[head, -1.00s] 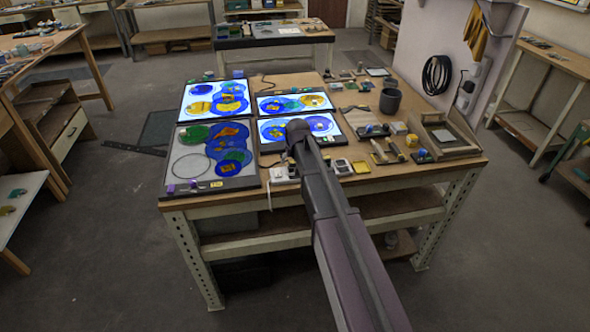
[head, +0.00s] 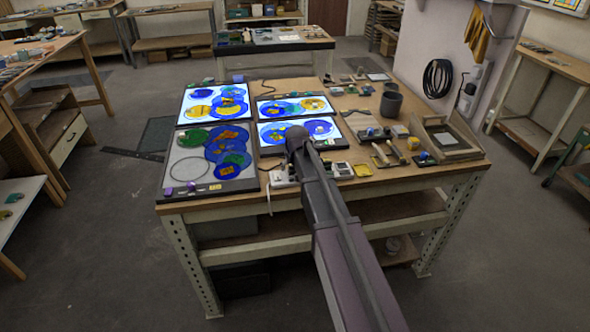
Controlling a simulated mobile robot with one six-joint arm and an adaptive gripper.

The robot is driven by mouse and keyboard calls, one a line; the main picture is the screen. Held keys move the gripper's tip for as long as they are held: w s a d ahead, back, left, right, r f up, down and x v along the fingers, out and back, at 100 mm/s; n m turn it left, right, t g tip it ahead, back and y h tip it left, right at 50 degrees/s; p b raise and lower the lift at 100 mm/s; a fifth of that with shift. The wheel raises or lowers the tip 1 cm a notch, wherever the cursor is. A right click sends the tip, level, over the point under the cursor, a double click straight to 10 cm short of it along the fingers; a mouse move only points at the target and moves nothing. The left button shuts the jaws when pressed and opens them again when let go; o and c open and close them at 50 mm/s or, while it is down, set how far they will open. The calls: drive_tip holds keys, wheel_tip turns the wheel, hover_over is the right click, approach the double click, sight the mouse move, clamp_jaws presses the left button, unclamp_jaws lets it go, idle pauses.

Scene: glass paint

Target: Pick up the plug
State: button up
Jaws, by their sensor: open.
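A white power strip (head: 284,179) lies at the front edge of the workbench, with a pale cord hanging over the edge. I cannot make out a separate plug; it is too small or hidden behind my arm. My arm reaches over the bench from the front. My gripper (head: 297,140) is at its far end, over the front lit glass panel (head: 324,127) and beyond the strip. Its fingers are mostly hidden by the dark wrist, and nothing is seen held in it. It is open.
More glass panels with blue, yellow and green paint, including an unlit grey one (head: 179,167), cover the bench's left side. A dark cup (head: 391,104), a yellow block (head: 413,143), small tools and a wooden tray (head: 471,153) crowd the right. Bare wood (head: 350,100) shows between.

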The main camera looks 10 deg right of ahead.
clamp_jaws()
drive_tip(key=shift+r, duration=0.15)
wheel_tip(320, 180, up, 4)
drive_tip(key=p, duration=0.4)
drive_tip(key=shift+f, duration=0.2)
drive_tip(key=s+d+r+p, duration=0.1)
drive_tip(key=s+d, duration=0.2)
drive_tip(key=s, duration=1.2)
drive_tip(key=shift+s, duration=0.4)
drive_tip(key=shift+r, duration=0.25)
drive_tip(key=shift+r+p, duration=2.35)
drive_tip(key=shift+p, duration=0.2)
